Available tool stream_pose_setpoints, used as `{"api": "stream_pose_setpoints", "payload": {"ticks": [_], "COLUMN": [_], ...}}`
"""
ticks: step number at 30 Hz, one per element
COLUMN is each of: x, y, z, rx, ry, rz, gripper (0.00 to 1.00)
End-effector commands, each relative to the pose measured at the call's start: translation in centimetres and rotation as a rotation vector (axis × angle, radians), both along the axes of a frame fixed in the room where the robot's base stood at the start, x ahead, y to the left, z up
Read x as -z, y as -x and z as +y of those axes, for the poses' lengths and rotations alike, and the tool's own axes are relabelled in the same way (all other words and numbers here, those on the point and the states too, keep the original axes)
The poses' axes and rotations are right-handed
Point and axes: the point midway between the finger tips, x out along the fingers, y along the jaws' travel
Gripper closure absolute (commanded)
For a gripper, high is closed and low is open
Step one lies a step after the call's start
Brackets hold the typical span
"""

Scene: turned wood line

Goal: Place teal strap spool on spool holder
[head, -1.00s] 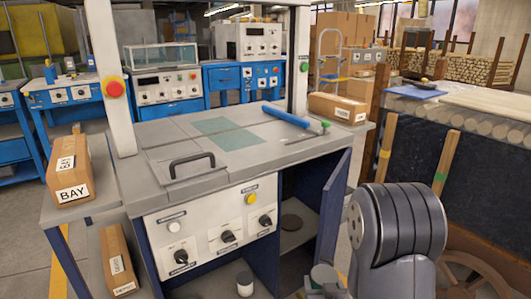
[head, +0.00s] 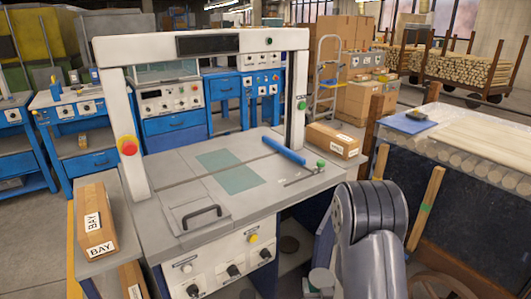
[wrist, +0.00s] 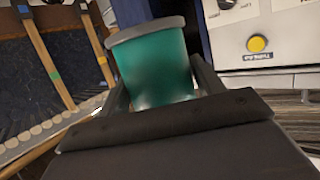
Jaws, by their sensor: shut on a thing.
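The teal strap spool (wrist: 152,72) fills the middle of the wrist view, with a grey flange at its top. My gripper (wrist: 158,85) is shut on it, one dark finger on each side. In the head view a grey round top (head: 322,278) at the bottom, beside my arm, appears to be the spool; the rest is hidden or cut off. A dark round disc (head: 289,244) lies in the open cabinet under the strapping machine; it may be the spool holder, but I cannot tell for sure. The spool is apart from it.
The machine table (head: 165,215) has a front panel with knobs and a yellow button (head: 252,238). The blue cabinet door (head: 323,228) stands open, partly behind my arm. A BAY carton (head: 95,220) lies at left. A dark-sided bin of wood (head: 475,205) stands at right.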

Motion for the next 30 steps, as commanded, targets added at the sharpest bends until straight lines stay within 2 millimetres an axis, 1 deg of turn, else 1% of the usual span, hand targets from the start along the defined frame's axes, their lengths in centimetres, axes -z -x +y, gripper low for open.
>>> {"api": "stream_pose_setpoints", "payload": {"ticks": [1,9,15,21,30], "x": [-1.9,-6.0,-8.6,-10.0,-10.2], "y": [0.1,0.5,0.9,1.1,1.2], "z": [0.0,0.0,0.0,0.0,0.0], "rx": [0.000,0.000,0.000,0.000,0.000], "ry": [0.000,0.000,0.000,0.000,0.000], "rz": [0.001,0.000,0.001,0.000,-0.001], "gripper": [0.66,0.66,0.66,0.66,0.66]}}
